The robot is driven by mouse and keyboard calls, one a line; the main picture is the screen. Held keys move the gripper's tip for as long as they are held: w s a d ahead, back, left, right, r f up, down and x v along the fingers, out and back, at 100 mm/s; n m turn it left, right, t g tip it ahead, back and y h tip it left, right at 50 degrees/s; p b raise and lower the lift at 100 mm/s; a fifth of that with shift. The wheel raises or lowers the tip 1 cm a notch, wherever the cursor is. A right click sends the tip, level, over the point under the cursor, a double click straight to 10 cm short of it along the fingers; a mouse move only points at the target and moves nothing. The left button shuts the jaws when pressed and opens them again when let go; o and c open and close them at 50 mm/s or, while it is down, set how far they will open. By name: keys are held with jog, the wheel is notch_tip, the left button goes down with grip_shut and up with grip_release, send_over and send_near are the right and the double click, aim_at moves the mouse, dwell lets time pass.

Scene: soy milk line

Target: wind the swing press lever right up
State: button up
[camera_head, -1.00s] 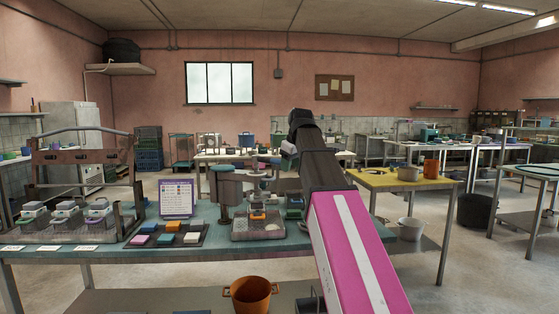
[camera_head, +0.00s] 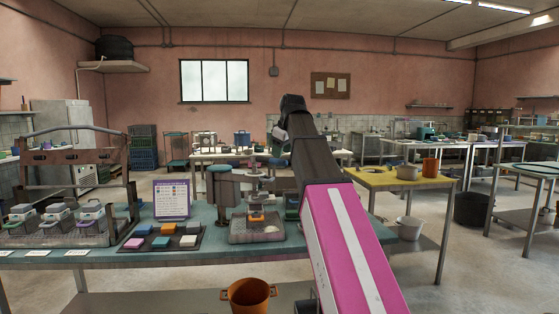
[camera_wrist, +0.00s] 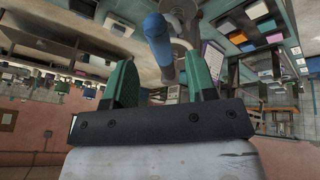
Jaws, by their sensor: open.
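The swing press (camera_head: 222,190) stands on the near teal table, with a grey column, a teal cap and a side arm. Its spindle (camera_head: 255,195) stands over a shallow tray (camera_head: 237,236) holding an orange piece. The lever's blue grip (camera_wrist: 156,32), on a bent metal rod, shows in the wrist view. My gripper (camera_wrist: 160,60) has green fingers, open on either side of the grip's near end in the picture. Whether they touch it I cannot tell. In the head view my gripper (camera_head: 275,147) is small, above and right of the press, and partly unclear.
A mat with several coloured blocks (camera_head: 160,243) lies left of the tray, with an upright sheet (camera_head: 173,199) behind it. A metal frame with several small units (camera_head: 75,160) stands further left. An orange bucket (camera_head: 248,295) is below the table's front edge. A yellow table (camera_head: 385,181) is to the right.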

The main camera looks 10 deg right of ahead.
aim_at(269, 161)
jog(key=shift+x, duration=2.05)
grip_shut()
jog(key=shift+w, duration=0.1)
